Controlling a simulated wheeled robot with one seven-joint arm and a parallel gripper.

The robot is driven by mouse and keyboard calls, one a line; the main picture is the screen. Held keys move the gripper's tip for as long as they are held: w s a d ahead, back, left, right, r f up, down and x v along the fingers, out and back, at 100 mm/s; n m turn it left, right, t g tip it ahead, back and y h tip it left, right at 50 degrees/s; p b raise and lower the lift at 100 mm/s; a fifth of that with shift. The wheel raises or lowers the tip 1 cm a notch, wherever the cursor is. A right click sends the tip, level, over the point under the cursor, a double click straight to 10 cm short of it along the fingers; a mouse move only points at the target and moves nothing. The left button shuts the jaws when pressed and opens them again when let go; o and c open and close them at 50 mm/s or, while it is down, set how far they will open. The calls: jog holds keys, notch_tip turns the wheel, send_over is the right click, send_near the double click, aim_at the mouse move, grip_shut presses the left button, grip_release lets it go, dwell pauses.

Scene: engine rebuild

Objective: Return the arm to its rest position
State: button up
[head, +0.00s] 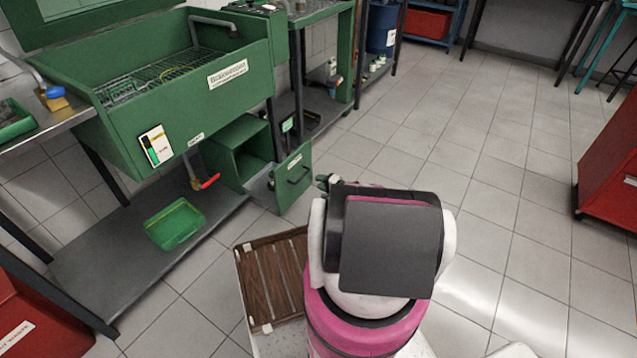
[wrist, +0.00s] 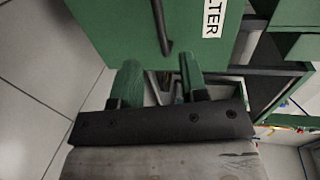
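Beyond the fingers is a green front panel (wrist: 130,35) with a dark handle and a label whose visible letters read "LTER". The open drawer (head: 290,180) with a handle shows in the head view just beyond the arm. I cannot tell the exact gap between the fingers and the panel.
A green parts washer (head: 170,110) stands at the left, with a green tray (head: 175,225) on the shelf below. A wooden slatted deck (head: 272,280) lies beside my arm. Red cabinets stand at the right (head: 612,165) and lower left (head: 35,315). Tiled floor is clear at centre right.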

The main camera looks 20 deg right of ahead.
dwell(0.3)
jog(key=s+a+r+n+g, duration=0.35)
jog(key=a+r+g, duration=0.2)
jog(key=a, duration=0.25)
jog(key=s+a+r+n+g, duration=0.3)
jog(key=a+r+n+g, duration=0.15)
jog(key=a+r, duration=0.3)
jog(key=s+a+r+n+g+h, duration=0.1)
jog(key=s+r+n+g+h, duration=0.1)
jog(key=s+r+h, duration=0.4)
notch_tip(320, 180, up, 5)
jog(key=h, duration=0.3)
jog(key=shift+s+a+n+g, duration=0.3)
jog(key=shift+s+a+n, duration=0.1)
jog(key=shift+w, duration=0.1)
